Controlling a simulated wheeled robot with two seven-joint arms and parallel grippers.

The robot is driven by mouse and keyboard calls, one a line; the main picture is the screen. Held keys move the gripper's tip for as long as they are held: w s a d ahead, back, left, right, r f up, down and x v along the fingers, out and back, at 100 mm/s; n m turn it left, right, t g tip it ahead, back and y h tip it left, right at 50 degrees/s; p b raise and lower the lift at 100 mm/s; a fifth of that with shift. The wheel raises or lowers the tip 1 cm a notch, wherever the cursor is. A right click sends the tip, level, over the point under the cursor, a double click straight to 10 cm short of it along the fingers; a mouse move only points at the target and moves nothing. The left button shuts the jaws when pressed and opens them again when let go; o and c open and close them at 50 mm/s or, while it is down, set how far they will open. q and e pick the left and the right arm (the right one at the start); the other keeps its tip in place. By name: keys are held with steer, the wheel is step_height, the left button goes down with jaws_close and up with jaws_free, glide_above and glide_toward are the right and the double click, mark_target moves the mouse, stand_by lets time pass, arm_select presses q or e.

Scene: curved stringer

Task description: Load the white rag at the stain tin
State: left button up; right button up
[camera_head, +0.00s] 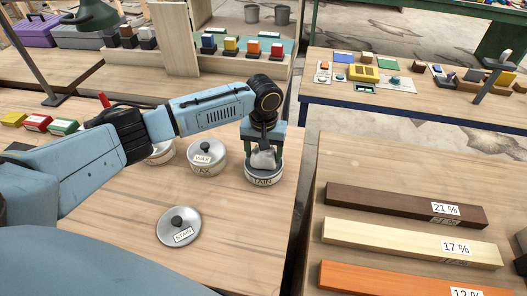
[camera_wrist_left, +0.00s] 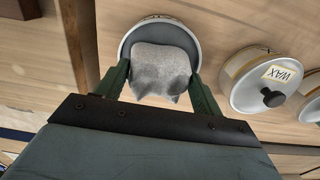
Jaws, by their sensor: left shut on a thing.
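My left gripper (camera_head: 264,147) is shut on the white rag (camera_head: 263,158), directly above the stain tin (camera_head: 262,180). I cannot tell how deep the rag sits in the tin. The stain lid (camera_head: 179,227), grey with a dark knob, lies on the bench to the left and nearer. My right gripper is not in view.
The lidded wax tin (camera_head: 206,158) stands just left of the stain tin, and another tin (camera_head: 160,153) is beyond it, partly behind my arm. Red, green and yellow boxes (camera_head: 37,123) sit at far left. Labelled wood strips (camera_head: 405,204) lie on the right bench. Bare bench surrounds the lid.

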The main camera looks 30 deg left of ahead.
arm_select(q)
steer(key=shift+f, duration=0.45)
stand_by(0.8)
steer(key=shift+s+f+p, duration=0.15)
steer(key=shift+f+p, duration=0.05)
steer(key=shift+p, duration=0.35)
stand_by(2.3)
step_height(320, 180, up, 7)
steer(key=p, duration=0.9)
steer(key=shift+r, duration=0.2)
steer(key=shift+f, duration=0.1)
stand_by(0.5)
